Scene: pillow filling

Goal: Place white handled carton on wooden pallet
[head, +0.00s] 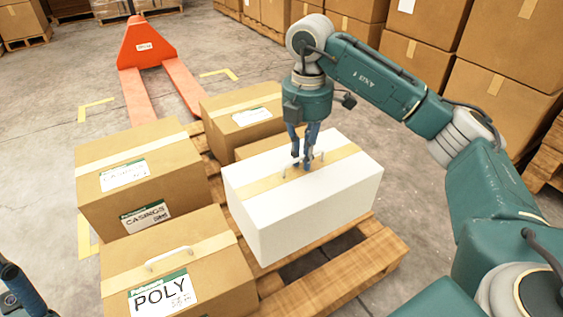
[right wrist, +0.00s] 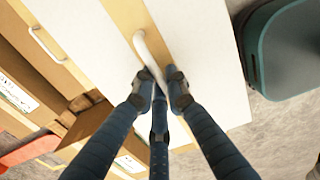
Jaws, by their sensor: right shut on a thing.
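The white handled carton (head: 300,205) has a tan tape strip and a white handle on top. It is over the right front part of the wooden pallet (head: 345,272); I cannot tell whether its base touches the slats. My right gripper (head: 304,163) is above the carton, shut on its handle. In the right wrist view the fingers (right wrist: 163,85) close around the end of the white handle (right wrist: 150,52), with the carton's white top (right wrist: 200,45) below. At the lower left corner of the head view only a dark part of my left gripper (head: 22,290) shows; its fingertips are hidden.
Brown cartons stand on the pallet: one at left (head: 140,180), one at front marked POLY (head: 165,260), and one behind (head: 240,115). An orange pallet jack (head: 145,45) is at the back left. Stacked boxes (head: 500,80) line the right.

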